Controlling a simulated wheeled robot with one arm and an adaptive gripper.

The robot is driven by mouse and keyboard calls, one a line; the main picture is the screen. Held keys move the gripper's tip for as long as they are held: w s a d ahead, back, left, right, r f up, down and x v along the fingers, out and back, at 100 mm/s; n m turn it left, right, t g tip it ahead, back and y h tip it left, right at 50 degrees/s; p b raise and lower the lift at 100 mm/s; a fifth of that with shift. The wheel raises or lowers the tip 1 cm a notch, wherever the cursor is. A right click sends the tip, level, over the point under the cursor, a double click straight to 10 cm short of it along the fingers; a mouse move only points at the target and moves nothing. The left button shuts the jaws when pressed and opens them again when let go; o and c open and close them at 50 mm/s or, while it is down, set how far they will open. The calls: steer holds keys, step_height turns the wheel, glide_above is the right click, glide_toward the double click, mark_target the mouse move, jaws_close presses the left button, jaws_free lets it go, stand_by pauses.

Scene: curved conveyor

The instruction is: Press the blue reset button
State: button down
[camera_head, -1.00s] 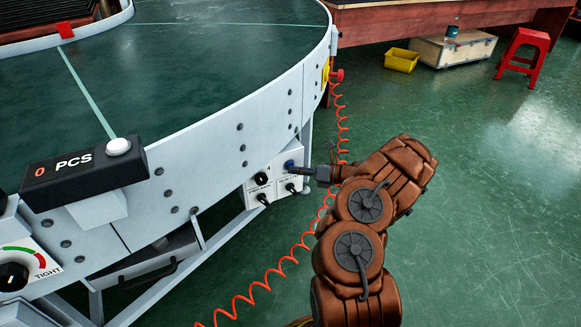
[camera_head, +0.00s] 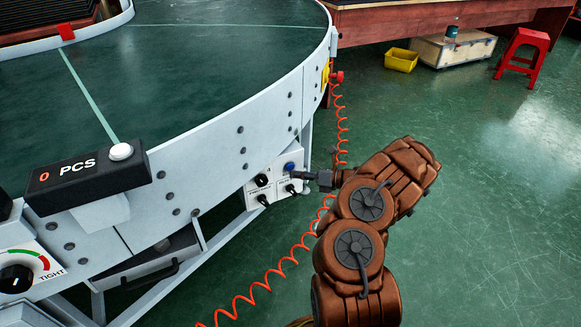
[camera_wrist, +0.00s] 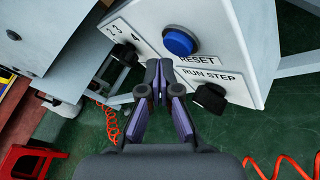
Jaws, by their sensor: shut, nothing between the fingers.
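The blue reset button (camera_wrist: 179,41) sits on a white control panel (camera_wrist: 222,48), above the printed word RESET in the wrist view. It also shows in the head view (camera_head: 290,166) as a small blue spot on the panel at the conveyor's side. My gripper (camera_wrist: 158,64) is shut and empty, its fingertips just below and left of the button in the wrist view. In the head view my gripper (camera_head: 298,174) reaches in from the right, its tips close to the panel. Whether the tips touch the panel cannot be told; the button's face is uncovered.
Black knobs (camera_wrist: 209,98) sit on the panel beside RUN STEP and at left. A coiled red hose (camera_head: 268,283) hangs near my arm. A counter box (camera_head: 86,176) reads 0 PCS. A red stool (camera_head: 524,57) stands far right; the green floor between is open.

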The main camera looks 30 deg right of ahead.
steer(key=s+p, duration=0.3)
steer(key=s, duration=0.2)
steer(key=shift+a, duration=0.2)
stand_by(0.5)
stand_by(0.6)
